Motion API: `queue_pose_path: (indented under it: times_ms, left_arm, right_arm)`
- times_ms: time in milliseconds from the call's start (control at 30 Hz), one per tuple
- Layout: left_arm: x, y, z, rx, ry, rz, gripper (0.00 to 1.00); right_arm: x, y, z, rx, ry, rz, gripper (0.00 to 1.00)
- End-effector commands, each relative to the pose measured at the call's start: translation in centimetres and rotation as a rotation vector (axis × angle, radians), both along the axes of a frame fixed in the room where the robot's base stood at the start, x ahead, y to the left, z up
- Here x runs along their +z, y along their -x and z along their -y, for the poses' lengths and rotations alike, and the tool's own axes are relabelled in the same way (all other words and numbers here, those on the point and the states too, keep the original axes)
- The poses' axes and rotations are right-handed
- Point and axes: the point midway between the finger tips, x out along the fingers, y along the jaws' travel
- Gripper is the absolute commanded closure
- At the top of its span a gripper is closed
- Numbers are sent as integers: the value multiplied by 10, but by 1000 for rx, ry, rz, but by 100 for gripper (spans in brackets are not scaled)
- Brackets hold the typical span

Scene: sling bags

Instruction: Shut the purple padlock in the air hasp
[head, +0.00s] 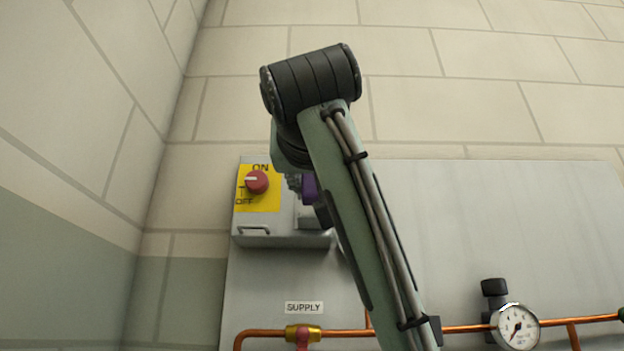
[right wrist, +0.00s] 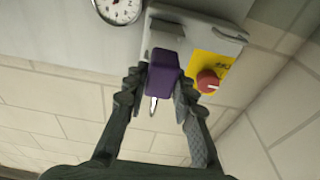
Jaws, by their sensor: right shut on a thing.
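The purple padlock (head: 309,188) shows beside my right gripper (head: 296,184) in the head view, partly behind my own arm. In the right wrist view the purple padlock (right wrist: 164,72) sits between the fingers of my right gripper (right wrist: 157,88), which is shut on it. A slim, bright metal piece (right wrist: 153,106) sticks out from the padlock towards the camera; I cannot tell whether it is a key or the shackle. The padlock is in front of the grey switch box (head: 282,219); whether it touches the box is unclear. I cannot make out the air hasp. My left gripper is not in view.
The box carries a red knob (head: 257,182) on a yellow ON/OFF plate (head: 242,205). Below run a copper pipe (head: 262,333), a brass valve (head: 303,333) under a SUPPLY label (head: 304,308), and a gauge (head: 516,326). The grey panel (head: 480,230) is bare at right.

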Motion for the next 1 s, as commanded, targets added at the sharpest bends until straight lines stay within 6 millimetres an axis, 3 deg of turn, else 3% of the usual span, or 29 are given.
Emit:
queue_pose_path:
  times_ms: [1000]
  left_arm:
    - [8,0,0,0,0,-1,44]
  right_arm:
    - [1,-31,0,-1,0,-1,100]
